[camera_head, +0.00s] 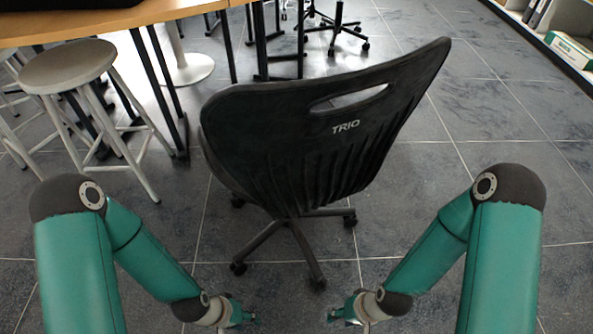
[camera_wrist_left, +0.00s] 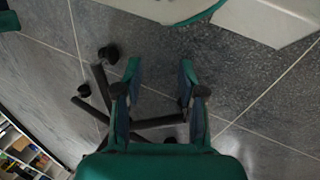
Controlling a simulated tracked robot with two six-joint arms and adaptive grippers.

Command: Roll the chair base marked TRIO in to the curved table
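A black office chair (camera_head: 300,130) with TRIO printed on its backrest stands upright in the middle of the floor, its back facing me. Its dark legs with castors (camera_head: 290,238) show below, and they also show in the left wrist view (camera_wrist_left: 98,78). The wooden table (camera_head: 130,16) is beyond it at the upper left, with floor between. My left gripper (camera_head: 252,317) is low in front of the chair base, apart from it; in the left wrist view its fingers (camera_wrist_left: 160,65) are spread and empty. My right gripper (camera_head: 332,315) is low to its right, not visibly touching the chair; its fingers are too small to judge.
A round grey stool (camera_head: 68,66) stands left of the chair by the dark table legs. Another wheeled base (camera_head: 337,35) is behind the chair. Shelves (camera_head: 570,50) with boxes line the upper right. Tiled floor is clear to the right of the chair.

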